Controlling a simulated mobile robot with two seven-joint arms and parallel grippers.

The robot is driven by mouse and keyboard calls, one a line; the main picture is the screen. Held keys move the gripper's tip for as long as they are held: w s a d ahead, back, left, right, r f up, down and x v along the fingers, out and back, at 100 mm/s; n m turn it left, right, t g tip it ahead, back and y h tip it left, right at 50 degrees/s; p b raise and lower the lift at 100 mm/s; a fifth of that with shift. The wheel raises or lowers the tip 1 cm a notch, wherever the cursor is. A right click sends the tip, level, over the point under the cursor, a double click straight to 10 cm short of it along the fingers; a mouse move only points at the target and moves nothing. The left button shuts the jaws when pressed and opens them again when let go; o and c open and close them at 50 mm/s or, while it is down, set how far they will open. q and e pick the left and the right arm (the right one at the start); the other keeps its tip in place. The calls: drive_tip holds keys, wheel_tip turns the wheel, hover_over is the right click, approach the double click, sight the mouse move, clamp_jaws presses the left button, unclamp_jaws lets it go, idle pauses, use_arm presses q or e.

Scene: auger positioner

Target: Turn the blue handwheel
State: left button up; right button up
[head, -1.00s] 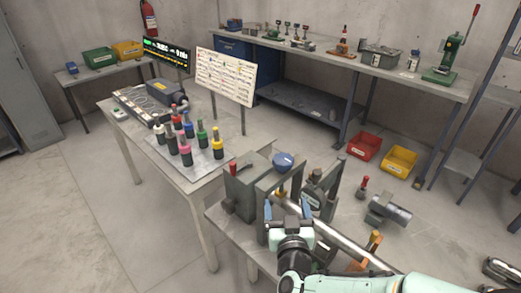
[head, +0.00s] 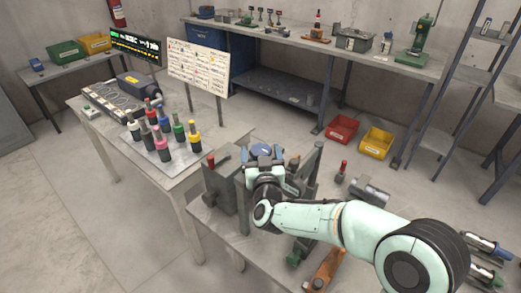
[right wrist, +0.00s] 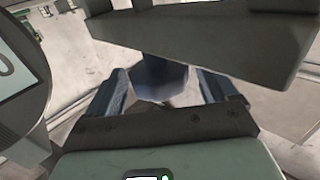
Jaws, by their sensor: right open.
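The blue handwheel (head: 261,149) sits on the grey machine (head: 226,186) on the front bench, partly hidden by my right gripper. My right gripper (head: 264,154) is open at the handwheel, its two blue fingers on either side of it. In the right wrist view a blue-grey rounded part, seemingly the handwheel (right wrist: 161,75), shows between the spread fingers (right wrist: 161,90). I cannot tell whether the fingers touch it. My left gripper is not in view.
A dark grey bar (right wrist: 195,38) crosses close in front of the fingers in the right wrist view. Upright grey plates (head: 307,165) stand beside the handwheel. Several coloured-top bottles (head: 164,148) stand on the left table. Red (head: 341,128) and yellow (head: 376,142) bins lie on the floor behind.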

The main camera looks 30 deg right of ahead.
drive_tip(key=shift+w+d, duration=0.2)
drive_tip(key=shift+w, duration=0.25)
drive_tip(key=c, duration=1)
drive_tip(key=shift+r, duration=0.15)
